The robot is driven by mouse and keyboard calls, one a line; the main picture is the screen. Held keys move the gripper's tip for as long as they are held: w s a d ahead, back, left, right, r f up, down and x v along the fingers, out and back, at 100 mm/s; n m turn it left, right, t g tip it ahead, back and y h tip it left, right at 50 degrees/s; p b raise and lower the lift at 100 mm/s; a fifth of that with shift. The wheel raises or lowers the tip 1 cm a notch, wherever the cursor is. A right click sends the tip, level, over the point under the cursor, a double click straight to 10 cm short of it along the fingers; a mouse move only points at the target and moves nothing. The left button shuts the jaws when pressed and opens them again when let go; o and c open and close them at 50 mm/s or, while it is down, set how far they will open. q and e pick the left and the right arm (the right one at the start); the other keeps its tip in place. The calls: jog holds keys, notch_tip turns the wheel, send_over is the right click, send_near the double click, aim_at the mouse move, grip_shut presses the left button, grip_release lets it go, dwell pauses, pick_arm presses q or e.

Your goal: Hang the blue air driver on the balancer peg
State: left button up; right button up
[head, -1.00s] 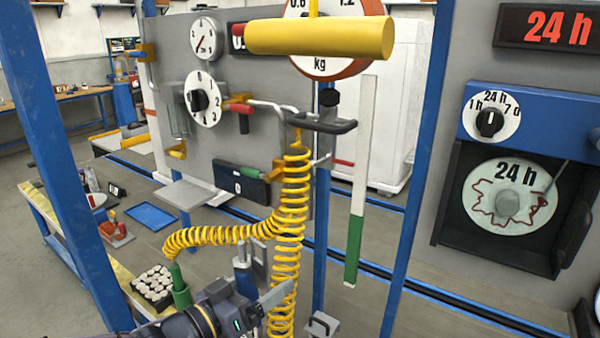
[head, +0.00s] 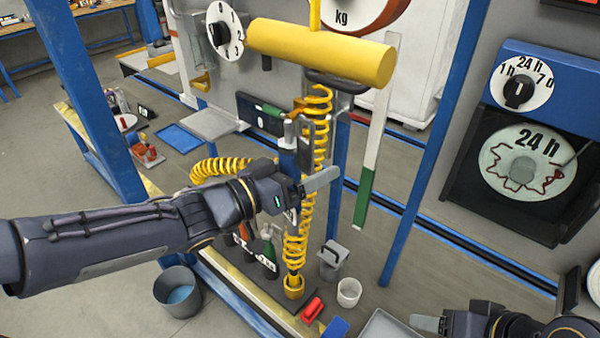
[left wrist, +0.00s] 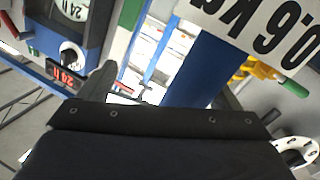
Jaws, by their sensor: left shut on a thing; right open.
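The blue air driver (head: 289,160) stands about upright, with a grey metal tip on top and a grey loop beside it. My left gripper (head: 308,186) is shut on it, in front of the yellow coiled hose. In the left wrist view, the driver's blue body (left wrist: 205,62) and a white 0.6 kg label (left wrist: 262,28) show close up. The yellow balancer cylinder (head: 320,52) is above and slightly right of the driver, apart from it in the picture. I cannot clearly make out its peg. My right gripper (head: 428,323) is open and empty at the lower right.
A dark handle (head: 338,83) is under the cylinder. A blue post (head: 435,140) and a green-white bar (head: 368,180) stand right of the driver. Other tools (head: 268,246) are in a low rack. A grey bucket (head: 178,290) and white cup (head: 349,291) are low down.

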pick_arm(q)
jog(key=w+d+f+b, duration=0.1)
jog(key=w+d+b, duration=0.1)
jog(key=w+d, duration=0.2)
jog(key=shift+w+d+f+b, duration=0.2)
jog(key=shift+w+b, duration=0.1)
jog(key=shift+w, duration=0.7)
dwell(0.8)
